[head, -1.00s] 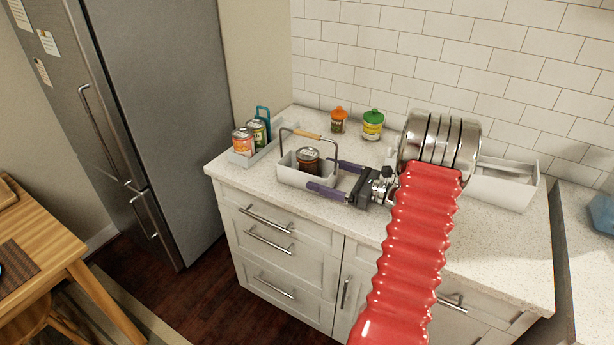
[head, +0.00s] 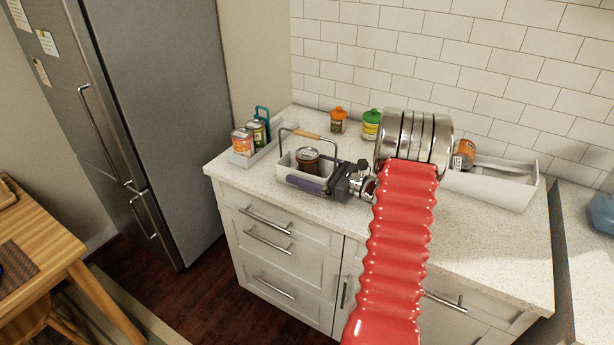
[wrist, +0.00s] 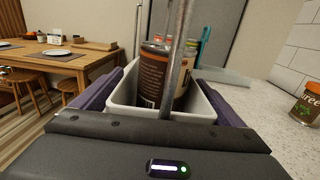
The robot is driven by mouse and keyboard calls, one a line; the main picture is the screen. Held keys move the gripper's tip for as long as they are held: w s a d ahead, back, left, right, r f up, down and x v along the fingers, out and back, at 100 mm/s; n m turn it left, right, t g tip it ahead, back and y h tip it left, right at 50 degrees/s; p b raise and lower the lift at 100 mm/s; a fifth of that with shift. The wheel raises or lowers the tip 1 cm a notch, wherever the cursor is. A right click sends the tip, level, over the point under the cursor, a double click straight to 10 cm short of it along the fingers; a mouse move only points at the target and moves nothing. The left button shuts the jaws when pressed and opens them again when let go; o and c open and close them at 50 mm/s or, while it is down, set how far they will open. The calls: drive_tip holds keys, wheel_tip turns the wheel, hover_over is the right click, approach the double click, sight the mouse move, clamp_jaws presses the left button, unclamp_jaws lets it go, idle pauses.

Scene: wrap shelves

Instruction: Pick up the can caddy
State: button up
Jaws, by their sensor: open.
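The can caddy (head: 285,170) is a small light grey tray with a grey hoop handle and a wooden grip, standing upright on the counter. One dark brown can (head: 308,158) sits in it. My gripper (head: 318,178) is open around the caddy's near end, and the near finger runs along its front side. In the wrist view the caddy (wrist: 203,108) sits between my two purple fingers, with the handle post and brown can (wrist: 156,76) close ahead. The far finger is mostly hidden in the head view, and I cannot tell whether the fingers touch the walls.
Another grey caddy (head: 240,158) with a teal handle and cans stands close behind to the left. Two jars, orange-lidded (head: 338,121) and green-lidded (head: 371,124), stand near the wall. A white bin (head: 490,190) with a jar lies to the right. The front counter is clear.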

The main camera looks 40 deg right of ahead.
drive_tip(key=shift+c, duration=0.7)
drive_tip(key=shift+r, duration=0.1)
drive_tip(key=c, duration=1.3)
drive_tip(key=shift+r, duration=5)
